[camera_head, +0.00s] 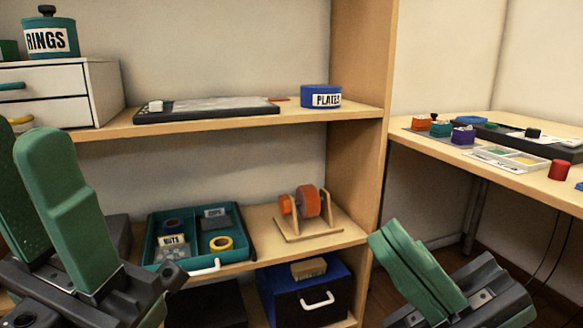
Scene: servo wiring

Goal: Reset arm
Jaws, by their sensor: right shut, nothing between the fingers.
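My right gripper (386,236) is at the lower right, in front of the shelf's right side panel. Its two green fingers lie together, shut, with nothing between them. My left gripper (20,140) is large at the left edge, its green fingers pointing up in front of the shelf. One finger partly covers the other and the frame edge cuts it off, so its opening is unclear. I see no object held in it.
The wooden shelf (230,122) carries a white drawer unit (106,90), a dark flat board (215,107) and a blue round container (320,88). Below are a teal tray (240,235), an orange spool (308,202) and a blue bin (330,280). A side table (450,155) stands right.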

